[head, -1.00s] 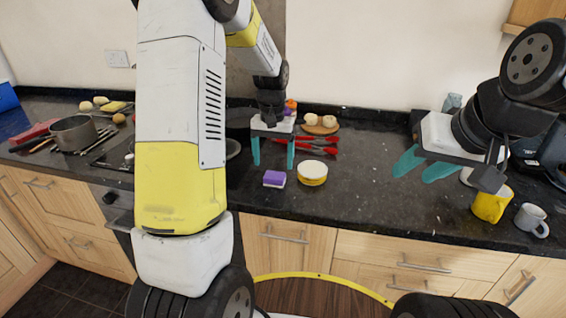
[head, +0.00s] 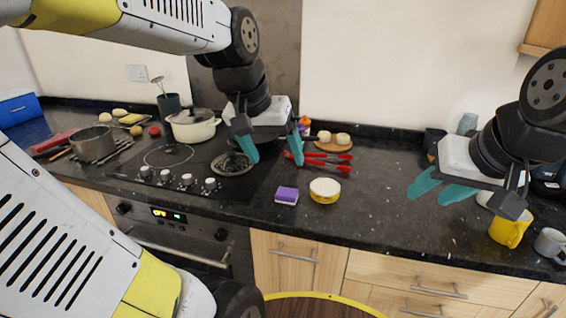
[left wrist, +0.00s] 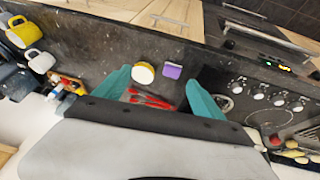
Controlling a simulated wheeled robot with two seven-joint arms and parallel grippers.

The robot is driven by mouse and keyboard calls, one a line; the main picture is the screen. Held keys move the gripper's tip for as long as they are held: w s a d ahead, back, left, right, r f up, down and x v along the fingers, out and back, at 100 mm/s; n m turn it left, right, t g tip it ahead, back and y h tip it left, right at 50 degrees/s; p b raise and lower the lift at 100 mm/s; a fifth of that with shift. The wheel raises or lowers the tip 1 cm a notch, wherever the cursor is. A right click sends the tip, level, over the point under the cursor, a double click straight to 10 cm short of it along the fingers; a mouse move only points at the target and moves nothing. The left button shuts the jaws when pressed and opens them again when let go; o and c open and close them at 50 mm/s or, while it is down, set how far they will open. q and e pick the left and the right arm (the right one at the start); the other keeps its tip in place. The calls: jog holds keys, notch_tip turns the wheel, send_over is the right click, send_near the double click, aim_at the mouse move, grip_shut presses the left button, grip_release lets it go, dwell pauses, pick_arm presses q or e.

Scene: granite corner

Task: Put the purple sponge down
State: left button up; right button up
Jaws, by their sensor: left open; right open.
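The purple sponge (head: 287,194), with a pale underside, lies on the dark granite counter near its front edge. It also shows in the left wrist view (left wrist: 172,71). My left gripper (head: 276,154) is open and empty, raised above the counter, behind and slightly left of the sponge. In the left wrist view the sponge appears between its teal fingers but beyond them, not touched. My right gripper (head: 440,190) is open and empty over the right part of the counter.
A yellow-and-white round tub (head: 325,190) stands just right of the sponge. Red tongs (head: 325,162) lie behind. A cream pot (head: 193,125) sits on the hob to the left. A yellow mug (head: 510,229) and a grey mug (head: 550,244) stand at the right.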

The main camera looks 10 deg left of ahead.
pick_arm(q)
jog(key=shift+t, duration=0.8)
jog(key=s, duration=0.6)
jog(key=shift+d+f, duration=0.1)
jog(key=shift+d, duration=0.25)
jog(key=shift+o, duration=0.6)
jog(key=shift+w, duration=0.3)
jog(key=g+y, duration=0.2)
jog(key=g, duration=0.4)
send_over(287, 192)
jog(key=f, duration=1.5)
jog(key=shift+w+a, duration=0.15)
jog(key=shift+a, duration=0.05)
jog(key=f, duration=0.8)
jog(key=shift+d, duration=0.2)
